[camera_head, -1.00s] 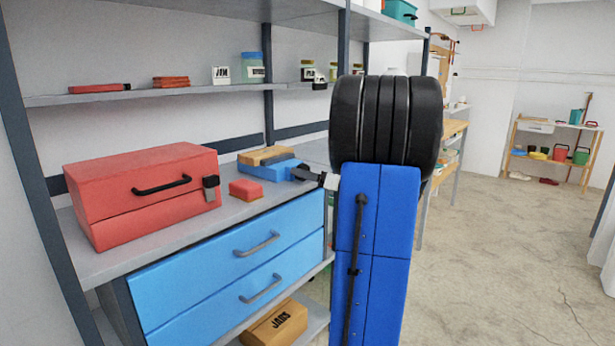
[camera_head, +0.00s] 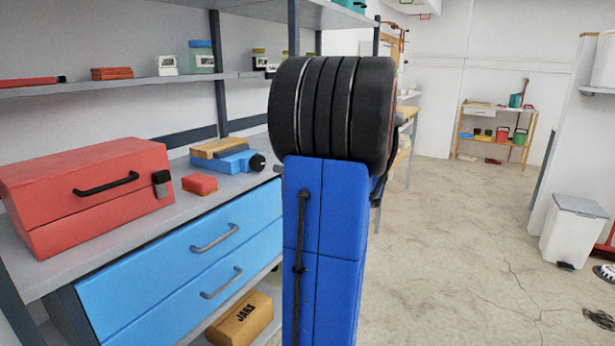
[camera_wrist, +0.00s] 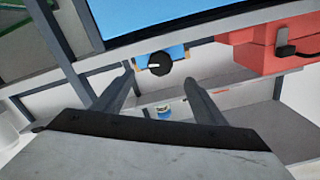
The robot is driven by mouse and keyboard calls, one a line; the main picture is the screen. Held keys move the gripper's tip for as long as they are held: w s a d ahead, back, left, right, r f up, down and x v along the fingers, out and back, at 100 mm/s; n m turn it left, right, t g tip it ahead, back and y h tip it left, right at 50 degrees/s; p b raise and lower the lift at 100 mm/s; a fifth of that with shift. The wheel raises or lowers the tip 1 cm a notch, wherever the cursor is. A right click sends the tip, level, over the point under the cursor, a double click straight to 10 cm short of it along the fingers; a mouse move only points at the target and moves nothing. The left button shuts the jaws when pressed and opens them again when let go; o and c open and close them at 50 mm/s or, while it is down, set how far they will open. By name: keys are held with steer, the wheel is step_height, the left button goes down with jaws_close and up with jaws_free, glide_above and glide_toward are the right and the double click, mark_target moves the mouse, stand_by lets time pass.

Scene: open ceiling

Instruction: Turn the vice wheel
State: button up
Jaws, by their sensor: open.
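The blue vice (camera_head: 228,161) with a wooden block (camera_head: 217,147) on it sits on the grey workbench. Its round black wheel (camera_head: 257,162) faces right, off the bench's front side. The wrist view shows the scene upside down, with the black wheel (camera_wrist: 160,64) near the top middle and a pale mark on its face. My gripper (camera_wrist: 158,76) is open and empty. Its two dark fingers appear on either side below the wheel in that picture, apart from it. In the head view my gripper is hidden behind a blue upright part with black rolls.
A red toolbox (camera_head: 88,190) and a small red block (camera_head: 200,184) stand on the bench left of the vice. Blue drawers (camera_head: 190,262) are below. Shelves with jars run above. The concrete floor (camera_head: 440,240) to the right is open, with a white bin (camera_head: 573,231) farther right.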

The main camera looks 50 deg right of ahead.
steer(key=s, duration=0.6)
steer(key=shift+d, duration=0.25)
steer(key=n, duration=0.2)
glide_toward(261, 165)
steer(key=w, duration=0.9)
steer(key=shift+a+r, duration=0.1)
steer(key=shift+a, duration=0.25)
steer(key=c, duration=1)
steer(key=shift+c, duration=0.2)
